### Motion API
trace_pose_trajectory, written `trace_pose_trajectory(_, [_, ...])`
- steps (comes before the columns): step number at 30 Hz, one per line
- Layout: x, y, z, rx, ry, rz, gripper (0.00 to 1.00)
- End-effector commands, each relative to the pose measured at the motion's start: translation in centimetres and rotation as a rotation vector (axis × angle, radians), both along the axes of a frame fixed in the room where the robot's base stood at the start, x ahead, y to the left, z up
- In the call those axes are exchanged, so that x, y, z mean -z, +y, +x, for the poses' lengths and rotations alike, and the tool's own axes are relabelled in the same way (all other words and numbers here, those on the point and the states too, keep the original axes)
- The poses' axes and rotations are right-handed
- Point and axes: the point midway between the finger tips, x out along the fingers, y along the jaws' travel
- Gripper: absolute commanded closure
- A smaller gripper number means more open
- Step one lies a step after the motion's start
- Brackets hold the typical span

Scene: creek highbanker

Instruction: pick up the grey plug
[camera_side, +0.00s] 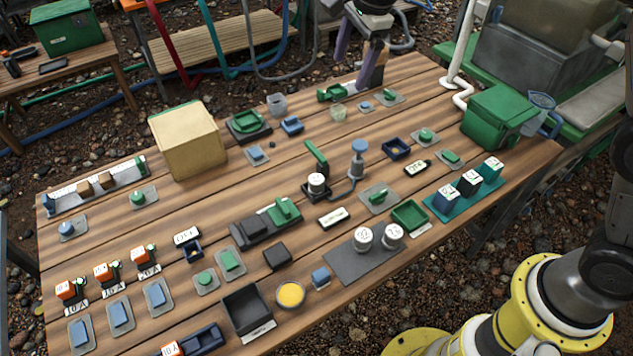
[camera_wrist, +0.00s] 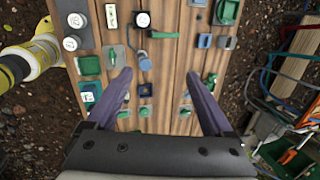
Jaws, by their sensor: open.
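I cannot tell for sure which thing is the grey plug. A dark grey block (camera_side: 278,256) sits near the middle front of the table in the side view. A small dark piece (camera_side: 272,144) lies farther back, and a pale grey cup (camera_side: 277,104) stands near the far edge. My gripper (camera_side: 350,76) is at the table's far edge in the side view, with its purple fingers pointing down and apart. In the wrist view my gripper (camera_wrist: 159,75) is open with nothing held between the fingers, and small blue and green pieces show on the table beyond and between them.
A tan box (camera_side: 188,142) stands at the back left and a green box (camera_side: 498,115) at the right end. A charcoal open bin (camera_side: 247,309) is at the front. Many small blue and green pieces crowd the wooden table (camera_side: 110,225), with narrow bare gaps between them.

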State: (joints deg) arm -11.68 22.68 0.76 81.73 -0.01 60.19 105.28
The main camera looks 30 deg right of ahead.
Motion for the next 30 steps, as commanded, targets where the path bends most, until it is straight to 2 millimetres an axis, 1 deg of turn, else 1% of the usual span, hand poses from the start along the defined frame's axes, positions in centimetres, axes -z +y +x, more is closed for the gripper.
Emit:
trace_pose_trajectory(1, [2.5,1.1,1.3,0.008,0.037,-0.002,0.14])
trace_pose_trajectory(2, [3.8,1.7,1.9,0.010,0.053,-0.003,0.14])
trace_pose_trajectory(3, [5.5,2.5,2.6,0.009,0.074,-0.007,0.14])
trace_pose_trajectory(5, [8.2,3.5,3.4,-0.003,0.108,-0.015,0.14])
trace_pose_trajectory(6, [9.8,4.2,3.8,-0.013,0.128,-0.021,0.14])
trace_pose_trajectory(9, [13.6,5.4,4.0,-0.033,0.178,-0.037,0.14])
trace_pose_trajectory(12, [16.4,6.1,3.5,-0.048,0.223,-0.051,0.14])
trace_pose_trajectory(15, [17.9,6.4,3.0,-0.057,0.247,-0.059,0.14])
trace_pose_trajectory(19, [19.3,6.6,2.9,-0.062,0.252,-0.061,0.14])
trace_pose_trajectory(24, [22.6,6.6,2.8,-0.062,0.254,-0.062,0.14])
trace_pose_trajectory(27, [24.3,6.6,2.8,-0.062,0.253,-0.061,0.14])
trace_pose_trajectory(30, [25.5,6.6,2.9,-0.062,0.251,-0.060,0.14])
